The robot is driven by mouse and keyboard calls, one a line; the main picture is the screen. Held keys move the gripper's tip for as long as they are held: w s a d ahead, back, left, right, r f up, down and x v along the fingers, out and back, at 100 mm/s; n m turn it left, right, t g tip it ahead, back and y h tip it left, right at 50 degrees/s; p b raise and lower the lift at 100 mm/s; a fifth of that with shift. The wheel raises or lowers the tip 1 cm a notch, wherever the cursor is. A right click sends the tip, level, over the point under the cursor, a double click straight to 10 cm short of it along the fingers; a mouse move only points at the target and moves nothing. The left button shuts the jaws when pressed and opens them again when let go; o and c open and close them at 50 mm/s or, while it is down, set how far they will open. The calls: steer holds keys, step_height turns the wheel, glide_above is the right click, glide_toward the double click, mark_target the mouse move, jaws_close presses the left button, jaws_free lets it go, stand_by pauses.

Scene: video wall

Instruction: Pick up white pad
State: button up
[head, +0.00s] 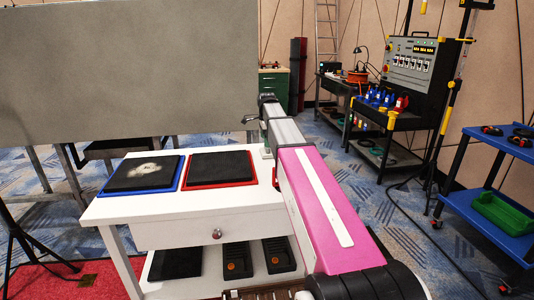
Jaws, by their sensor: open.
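A small white pad (146,170), a pale uneven patch in this view, lies on the black mat of the blue-rimmed tray (180,178) on the left of the white table (165,212). Its outline is too small to make out well. My arm reaches forward from the lower right, over the right side of the table. My gripper (251,119) is at the arm's far end, to the right of the pad, beyond the trays and apart from them. It is open; most of it is hidden by the arm and its fingers are hard to make out.
A red-rimmed tray (187,187) with a black mat lies close to the right of the blue one. Dark bins (237,258) stand on the shelf below the drawer. A large grey panel (130,70) stands behind the table. A blue cart (492,190) is at the right.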

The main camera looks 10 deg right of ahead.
steer(key=shift+d+f, duration=0.1)
steer(key=shift+f, duration=2.3)
steer(key=c, duration=0.6)
steer(key=shift+r, duration=0.15)
steer(key=shift+r, duration=0.5)
step_height(320, 180, up, 3)
steer(key=shift+f, duration=0.2)
steer(key=s+a+r, duration=0.1)
steer(key=a+r, duration=0.1)
steer(key=a, duration=0.1)
steer(key=a+r, duration=0.2)
steer(key=a, duration=0.2)
steer(key=s+a+r, duration=0.1)
steer(key=a+r, duration=0.2)
steer(key=a, duration=0.1)
steer(key=shift+s+a+r, duration=0.1)
steer(key=shift+s+a, duration=0.1)
steer(key=shift+s, duration=0.1)
